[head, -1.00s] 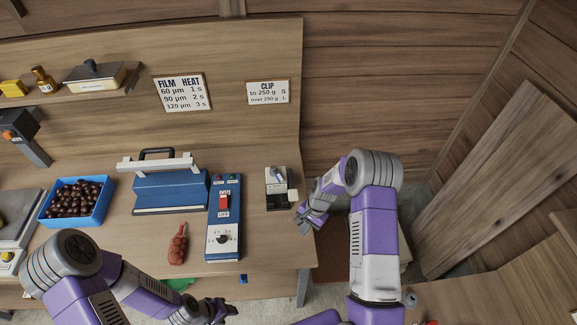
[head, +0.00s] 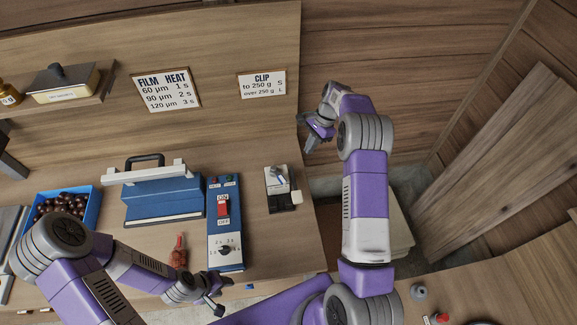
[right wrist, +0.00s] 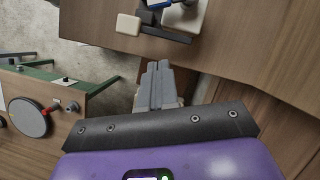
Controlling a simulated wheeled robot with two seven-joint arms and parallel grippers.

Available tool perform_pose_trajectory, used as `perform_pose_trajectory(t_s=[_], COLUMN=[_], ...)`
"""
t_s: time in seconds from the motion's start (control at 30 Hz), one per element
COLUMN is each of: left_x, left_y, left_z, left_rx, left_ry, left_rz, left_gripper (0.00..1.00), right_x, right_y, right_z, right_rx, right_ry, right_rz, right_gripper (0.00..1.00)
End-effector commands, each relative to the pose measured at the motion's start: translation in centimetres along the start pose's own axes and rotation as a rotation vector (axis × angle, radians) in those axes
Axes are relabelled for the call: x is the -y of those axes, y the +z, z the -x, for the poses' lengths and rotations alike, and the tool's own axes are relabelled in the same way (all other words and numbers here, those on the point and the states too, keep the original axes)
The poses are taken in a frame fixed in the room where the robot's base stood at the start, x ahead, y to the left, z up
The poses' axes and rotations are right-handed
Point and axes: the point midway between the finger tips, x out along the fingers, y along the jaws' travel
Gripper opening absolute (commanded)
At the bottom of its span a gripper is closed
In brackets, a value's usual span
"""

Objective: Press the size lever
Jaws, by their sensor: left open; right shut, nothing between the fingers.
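The clip device (head: 280,189), a small white and black unit, sits near the bench's right end. A small pale tab (head: 296,197) sticks out at its right side, and a dark lever-like part (head: 281,178) sits on its white face; I cannot tell which is the size lever. In the right wrist view the pale tab (right wrist: 128,24) shows at the top. My right gripper (head: 312,145) is shut and empty, above and to the right of the device, apart from it; its fingers (right wrist: 158,66) point towards the device. My left gripper (head: 219,300) is open and empty at the bench's front edge.
A blue switch box (head: 226,260), a blue sealer (head: 160,199) and a red-brown netted item (head: 179,253) stand left of the device. A blue crate (head: 92,203) holds chestnuts. A clip sign (head: 262,84) is on the back board. Floor space lies right of the bench.

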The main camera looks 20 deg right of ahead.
Motion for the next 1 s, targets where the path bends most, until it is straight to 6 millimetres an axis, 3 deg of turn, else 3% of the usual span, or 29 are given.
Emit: perform_pose_trajectory(t_s=[0.2, 0.37, 0.83, 1.0], left_x=[0.1, 0.5, 2.4, 2.0], left_y=[-0.1, -0.1, -0.3, -0.3], left_z=[-0.2, -1.2, -6.3, -5.4], left_rx=[-0.001, -0.002, -0.001, -0.002], left_ry=[0.000, 0.000, 0.000, 0.000], left_rz=[0.000, 0.000, 0.000, 0.000], left_gripper=[0.43, 0.43, 0.43, 0.43], right_x=[0.0, 0.0, 0.0, 0.0], right_y=[0.0, -0.1, -0.1, 2.6], right_z=[-0.3, -1.9, -10.8, -11.0], right_rx=[0.000, 0.000, 0.000, 0.000], right_ry=[0.000, 0.000, 0.001, 0.000], right_rz=[0.001, 0.002, 0.003, 0.005], right_gripper=[0.00, 0.00, 0.00, 0.00])
